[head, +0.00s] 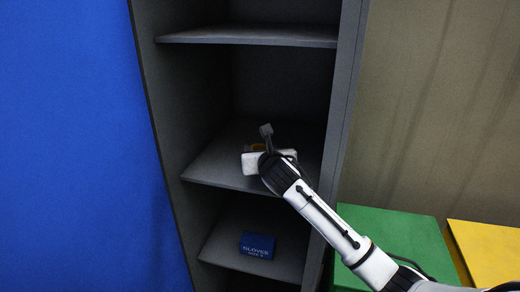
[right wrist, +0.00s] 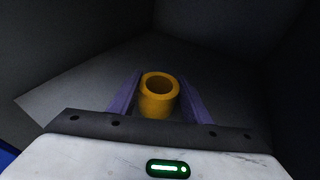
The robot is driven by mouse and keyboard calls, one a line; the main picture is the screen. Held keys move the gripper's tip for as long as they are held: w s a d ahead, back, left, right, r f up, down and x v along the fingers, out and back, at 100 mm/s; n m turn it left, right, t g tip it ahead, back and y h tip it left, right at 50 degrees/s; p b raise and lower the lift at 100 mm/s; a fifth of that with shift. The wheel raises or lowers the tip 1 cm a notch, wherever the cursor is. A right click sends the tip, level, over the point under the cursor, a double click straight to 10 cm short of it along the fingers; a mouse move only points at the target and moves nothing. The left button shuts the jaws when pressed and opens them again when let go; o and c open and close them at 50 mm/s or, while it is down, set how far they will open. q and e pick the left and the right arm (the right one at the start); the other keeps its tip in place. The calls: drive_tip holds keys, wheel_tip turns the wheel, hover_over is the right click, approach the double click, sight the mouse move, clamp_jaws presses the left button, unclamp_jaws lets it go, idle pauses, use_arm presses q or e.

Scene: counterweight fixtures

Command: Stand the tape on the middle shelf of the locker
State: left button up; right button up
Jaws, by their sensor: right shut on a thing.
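The tape is a yellow-orange roll (right wrist: 158,97), upright with its open hole facing up in the right wrist view. In the head view only a small orange bit of it (head: 257,147) shows behind my gripper. My right gripper (right wrist: 158,100) is shut on the tape, with a purple finger on each side. It reaches into the grey locker (head: 347,110) at the middle shelf (head: 205,170). I cannot tell whether the tape touches the shelf. My left gripper is not in view.
An upper shelf (head: 250,35) is above and looks empty. A blue gloves box (head: 257,245) sits on the shelf below. The locker's side walls flank my arm. A blue panel (head: 70,140) is at left; green (head: 390,235) and yellow (head: 488,250) surfaces are at lower right.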

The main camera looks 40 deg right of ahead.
drive_tip(key=shift+r, duration=0.1)
drive_tip(key=o, duration=1.1)
drive_tip(key=shift+s, duration=0.1)
drive_tip(key=v, duration=1.1)
drive_tip(key=shift+s+a+r, duration=0.2)
drive_tip(key=shift+s, duration=0.15)
